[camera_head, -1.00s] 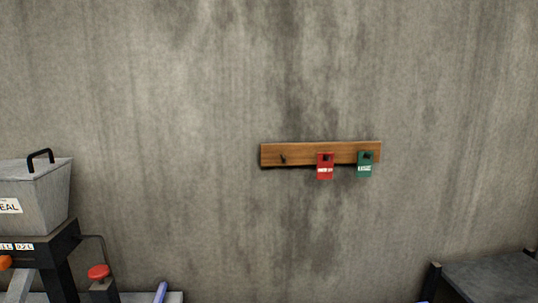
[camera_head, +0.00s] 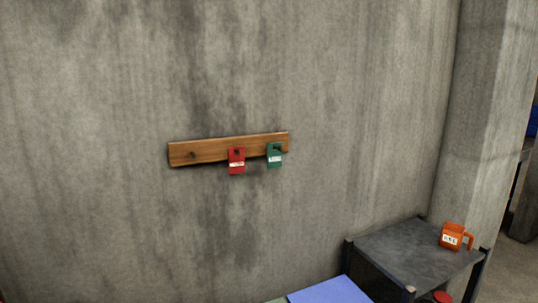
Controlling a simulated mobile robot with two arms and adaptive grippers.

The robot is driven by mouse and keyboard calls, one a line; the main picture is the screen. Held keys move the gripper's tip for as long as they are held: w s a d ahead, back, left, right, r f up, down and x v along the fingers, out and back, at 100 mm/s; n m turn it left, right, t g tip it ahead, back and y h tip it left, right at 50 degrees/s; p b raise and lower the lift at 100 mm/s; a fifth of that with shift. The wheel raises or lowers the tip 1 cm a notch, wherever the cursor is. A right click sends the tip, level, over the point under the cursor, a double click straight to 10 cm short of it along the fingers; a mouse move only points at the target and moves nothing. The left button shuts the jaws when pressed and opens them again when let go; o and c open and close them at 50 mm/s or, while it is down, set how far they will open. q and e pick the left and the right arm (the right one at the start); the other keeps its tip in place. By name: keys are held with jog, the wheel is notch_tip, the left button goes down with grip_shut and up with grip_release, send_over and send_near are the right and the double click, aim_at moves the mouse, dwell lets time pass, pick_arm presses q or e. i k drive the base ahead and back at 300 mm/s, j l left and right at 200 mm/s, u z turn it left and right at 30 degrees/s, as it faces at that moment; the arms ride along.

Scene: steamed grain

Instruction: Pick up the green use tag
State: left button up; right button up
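The green tag (camera_head: 275,155) hangs from a peg near the right end of a wooden peg board (camera_head: 205,151) on the concrete wall. It has a white label whose text is too small to read. A red tag (camera_head: 237,161) with a white label hangs from the peg to its left. The leftmost peg is bare. Neither of my grippers is in view.
A dark metal table (camera_head: 400,248) stands at the lower right with an orange mug (camera_head: 452,237) on it. A blue flat surface (camera_head: 328,291) shows at the bottom edge. The wall around the board is clear.

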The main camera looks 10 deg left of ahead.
aim_at(274, 156)
jog(key=i+l+z, duration=0.1)
jog(key=z, duration=0.25)
jog(key=i+l+z, duration=0.1)
jog(key=z, duration=0.2)
jog(key=i+l+z, duration=0.1)
jog(key=l+z, duration=0.25)
jog(key=j, duration=0.1)
